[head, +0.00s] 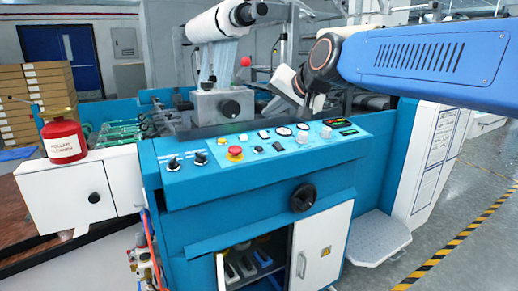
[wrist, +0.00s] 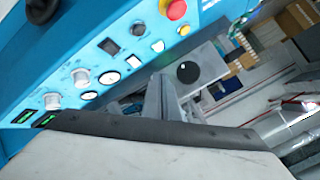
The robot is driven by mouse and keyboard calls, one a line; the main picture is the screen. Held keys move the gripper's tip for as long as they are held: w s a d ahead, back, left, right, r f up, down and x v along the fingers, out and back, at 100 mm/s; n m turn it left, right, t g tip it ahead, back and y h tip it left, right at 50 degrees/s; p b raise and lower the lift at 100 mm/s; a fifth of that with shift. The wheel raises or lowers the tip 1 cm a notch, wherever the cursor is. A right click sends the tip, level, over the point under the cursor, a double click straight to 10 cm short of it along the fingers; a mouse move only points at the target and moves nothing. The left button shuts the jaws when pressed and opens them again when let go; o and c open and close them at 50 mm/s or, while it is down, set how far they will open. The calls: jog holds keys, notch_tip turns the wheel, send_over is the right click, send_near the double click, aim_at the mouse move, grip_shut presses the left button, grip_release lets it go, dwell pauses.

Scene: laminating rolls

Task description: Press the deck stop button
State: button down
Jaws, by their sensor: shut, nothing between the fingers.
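The deck stop button, a red mushroom button on a yellow base (head: 235,153), stands on the sloping blue control panel (head: 185,185), toward its left part. It also shows at the top edge of the wrist view (wrist: 176,9), partly cut off. My gripper (wrist: 162,80) is shut and empty; its grey fingers show in the middle of the wrist view, apart from the button. In the head view my blue arm reaches in from the right, and my gripper hangs above and behind the panel, right of the button. Its fingertips are hard to make out there.
The panel carries black knobs (head: 173,164), gauges (head: 302,137) and green displays (head: 348,133). A grey box with a black knob (head: 222,104) stands behind it, under a white roll (head: 218,22). A red canister (head: 63,140) sits at left. Open floor lies at right.

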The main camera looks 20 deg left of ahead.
aim_at(259, 149)
jog(key=shift+a+r, duration=0.2)
jog(key=shift+a, duration=0.4)
jog(key=shift+f, duration=0.1)
jog(key=shift+w+a+f, duration=0.2)
jog(key=shift+f, duration=1.2)
jog(key=shift+w+a+f, duration=0.2)
jog(key=shift+a+f, duration=0.05)
jog(key=shift+f, duration=1.15)
jog(key=shift+w+a+f, duration=0.2)
jog(key=shift+f, duration=1.4)
jog(key=shift+a+f, duration=0.1)
jog(key=shift+f, duration=0.1)
jog(key=shift+w+f, duration=0.1)
jog(key=shift+f, duration=0.35)
jog(key=shift+r, duration=0.85)
